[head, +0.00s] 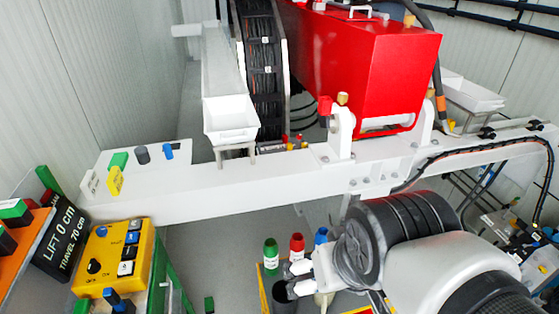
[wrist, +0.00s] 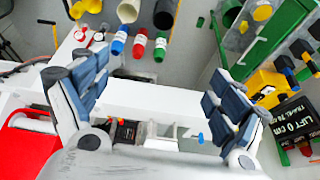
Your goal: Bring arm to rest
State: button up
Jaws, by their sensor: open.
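My gripper (wrist: 157,72) shows in the wrist view with its two blue-grey padded fingers spread wide apart. Nothing is held between them. Below and behind the fingers in that view is a white beam (wrist: 150,100). In the head view my gripper (head: 291,279) is at the lower middle, small and partly hidden by my own wrist. My arm comes in from the lower right, in front of the white beam (head: 240,188) in that picture. I cannot tell how far the gripper is from the beam.
Green (head: 271,256), red (head: 297,247) and blue (head: 321,237) bottles stand near the gripper in the head view. A red pump block (head: 375,65) is behind the beam. A yellow control box (head: 112,262) and a display reading LIFT 0 cm (head: 62,238) are at lower left.

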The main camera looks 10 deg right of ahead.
jog(key=shift+s+a+r, duration=0.1)
jog(key=shift+s+r, duration=0.1)
jog(key=shift+s, duration=0.6)
jog(key=shift+s+a+r, duration=0.1)
jog(key=shift+s+r, duration=0.05)
jog(key=shift+s, duration=0.65)
